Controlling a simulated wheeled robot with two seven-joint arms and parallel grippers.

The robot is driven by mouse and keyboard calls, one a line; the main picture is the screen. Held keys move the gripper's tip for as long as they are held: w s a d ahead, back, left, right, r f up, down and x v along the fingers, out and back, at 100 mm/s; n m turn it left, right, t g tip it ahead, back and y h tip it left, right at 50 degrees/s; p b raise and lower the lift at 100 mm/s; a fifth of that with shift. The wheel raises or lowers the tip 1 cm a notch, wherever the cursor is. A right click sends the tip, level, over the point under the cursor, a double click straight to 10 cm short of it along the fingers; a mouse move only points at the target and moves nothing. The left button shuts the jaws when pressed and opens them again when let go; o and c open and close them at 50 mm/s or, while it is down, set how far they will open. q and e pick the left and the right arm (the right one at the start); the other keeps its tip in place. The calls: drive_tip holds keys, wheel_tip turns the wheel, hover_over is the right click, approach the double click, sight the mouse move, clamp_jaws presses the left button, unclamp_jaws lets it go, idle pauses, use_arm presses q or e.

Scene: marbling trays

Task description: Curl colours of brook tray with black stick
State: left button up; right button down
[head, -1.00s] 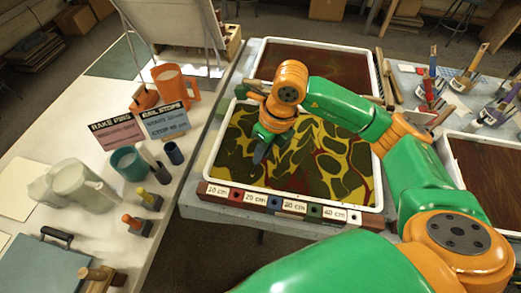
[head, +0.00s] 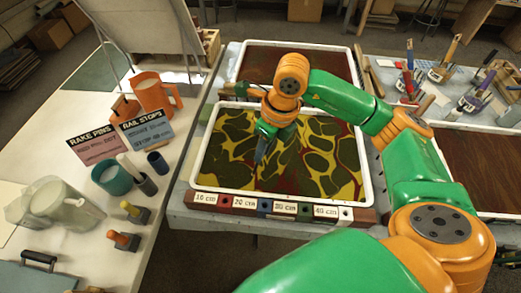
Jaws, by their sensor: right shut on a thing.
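The near tray (head: 365,187), white-rimmed, holds a marbled bath of dark green, yellow and red with rounded cells and curved yellow veins. No name reading "brook" is legible on it. My right gripper (head: 262,146) reaches in from the right, pointing down over the left-centre part of the bath. It is shut on a thin dark thing, apparently the black stick (head: 260,157), mostly hidden by the gripper and dark against the colours. I cannot tell whether its tip touches the bath. My left gripper is out of view.
A rail marked 10 to 40 cm (head: 282,208) runs along the tray's front. A reddish-brown tray (head: 356,74) stands behind, another (head: 446,172) at right, with brush holders (head: 440,72) near it. The left table carries signs, an orange jug (head: 152,93), cups and pegs.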

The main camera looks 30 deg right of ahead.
drive_tip(key=shift+r, duration=0.1)
drive_tip(key=p+v, duration=0.3)
drive_tip(key=v, duration=0.1)
drive_tip(key=a+p+v, duration=0.1)
drive_tip(key=p+v, duration=0.1)
drive_tip(key=v, duration=0.1)
drive_tip(key=shift+w+a+r+p, duration=0.15)
drive_tip(key=shift+w+p, duration=0.15)
drive_tip(key=shift+w, duration=0.1)
